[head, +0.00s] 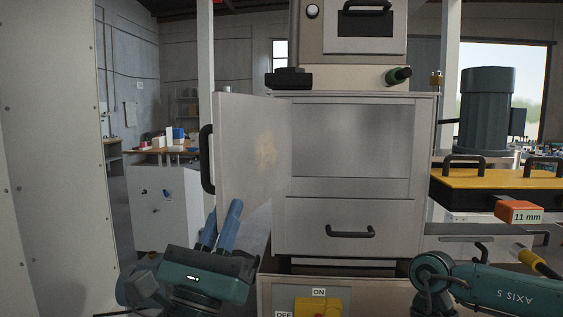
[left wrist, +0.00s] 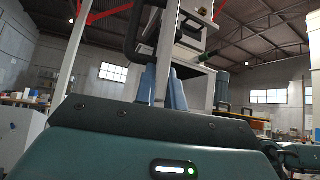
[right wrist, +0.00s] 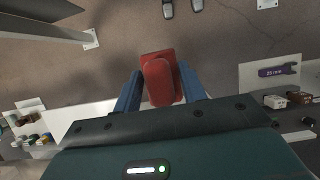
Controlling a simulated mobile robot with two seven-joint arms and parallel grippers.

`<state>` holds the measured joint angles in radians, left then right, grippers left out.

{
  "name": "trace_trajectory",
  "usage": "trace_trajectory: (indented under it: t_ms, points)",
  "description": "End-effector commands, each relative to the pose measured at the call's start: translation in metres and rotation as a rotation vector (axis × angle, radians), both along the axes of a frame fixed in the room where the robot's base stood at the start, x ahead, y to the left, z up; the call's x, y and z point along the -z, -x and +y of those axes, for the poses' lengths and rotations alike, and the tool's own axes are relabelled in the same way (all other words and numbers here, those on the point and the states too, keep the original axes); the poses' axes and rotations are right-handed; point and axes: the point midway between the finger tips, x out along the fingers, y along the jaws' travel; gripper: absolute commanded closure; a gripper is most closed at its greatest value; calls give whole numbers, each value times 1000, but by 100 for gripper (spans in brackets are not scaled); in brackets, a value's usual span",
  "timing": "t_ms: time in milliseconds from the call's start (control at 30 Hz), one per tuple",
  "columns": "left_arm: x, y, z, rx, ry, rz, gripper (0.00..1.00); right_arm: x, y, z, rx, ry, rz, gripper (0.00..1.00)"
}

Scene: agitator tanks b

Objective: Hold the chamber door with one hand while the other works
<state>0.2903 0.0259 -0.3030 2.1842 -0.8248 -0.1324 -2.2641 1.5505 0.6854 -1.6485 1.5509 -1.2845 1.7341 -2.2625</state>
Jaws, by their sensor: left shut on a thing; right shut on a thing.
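The chamber door (head: 240,140) is swung open to the left of the pale metal chamber (head: 354,140). It has a black bar handle (head: 207,158) at its free edge and a yellow-brown smudge (head: 267,148) on its inner face. My left gripper (head: 223,206) is at the door's lower free corner, its blue fingers shut on the door edge; the fingers also show in the left wrist view (left wrist: 162,72). My right gripper (right wrist: 160,78) is shut on a red block-like thing (right wrist: 160,85) above the floor.
A drawer (head: 350,226) with a black handle is below the chamber. A yellow switch box (head: 318,305) marked ON and OFF is lower down. A tall pale panel (head: 50,160) stands at left.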

Motion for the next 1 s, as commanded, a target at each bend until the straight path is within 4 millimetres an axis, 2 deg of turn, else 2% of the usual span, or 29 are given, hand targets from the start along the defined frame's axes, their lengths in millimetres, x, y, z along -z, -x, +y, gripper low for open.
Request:
trace_trajectory:
  t_ms: [33,400,533,667,767,900,1000]
  points:
    - [-5,1,2,-5,4,-8,100,-1,0,0,0,0,0,77]
    - [-6,1,2,-5,4,-8,100,-1,0,0,0,0,0,77]
    - [-6,1,2,-5,4,-8,100,-4,0,9,13,-6,18,77]
    - [-6,1,2,-5,4,-8,100,-14,0,42,82,-33,92,77]
    - [-6,1,2,-5,4,-8,100,-33,-1,78,189,-77,194,77]
    - [-6,1,2,-5,5,-9,100,-71,-3,123,402,-194,369,77]
    - [-5,1,2,-5,4,-8,100,-103,-6,148,570,-313,494,77]
